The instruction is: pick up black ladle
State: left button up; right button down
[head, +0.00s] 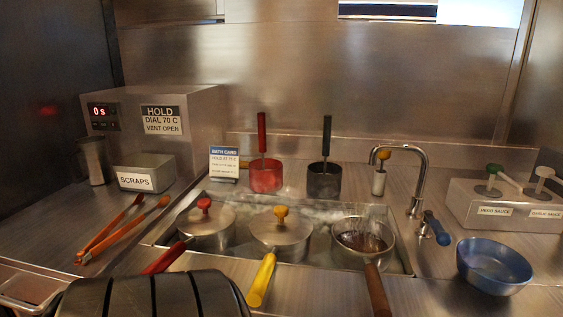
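The black ladle (326,140) stands upright behind the sink basin, its straight black handle pointing up. Its lower end is at a dark grey cup (324,183); I cannot tell whether the cup is the ladle's own bowl or a holder. A similar red ladle (262,135) with a red cup (266,177) stands to its left. Neither of my grippers shows in the head view.
Two lidded pots (207,230) (281,236) and an open pot (363,245) sit in the steaming basin, handles toward me. A curved faucet (424,165) stands right of the black ladle. A blue bowl (494,266), sauce pumps (510,205), orange tongs (120,230) and a scraps bin (146,172) surround it.

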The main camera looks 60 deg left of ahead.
aim_at(327, 118)
jog(key=i+j+u, duration=0.1)
jog(key=u, duration=1.75)
jog(key=i+j, duration=0.05)
